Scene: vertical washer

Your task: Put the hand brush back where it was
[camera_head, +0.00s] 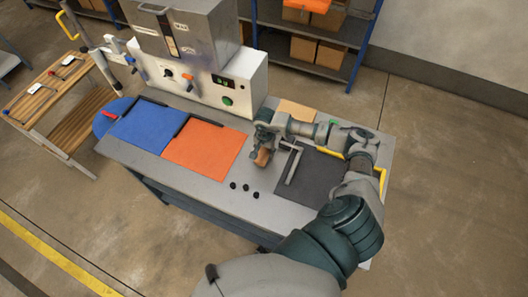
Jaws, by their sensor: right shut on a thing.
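My right arm reaches in from the lower right over the grey worktop (208,192). My right gripper (263,147) is shut on a small brown thing (262,158), which appears to be the hand brush. The brown thing shows just below the fingers, near the left edge of the dark grey mat (318,180). The fingers and wrist hide most of it, and I cannot tell whether it touches the worktop. My left gripper is not in view.
A blue mat (148,125) and an orange mat (207,149) lie left of my gripper. Several small black knobs (245,187) sit near the front edge. The washer (195,55) stands behind. A wooden cart (42,98) is at left, shelves (310,50) behind.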

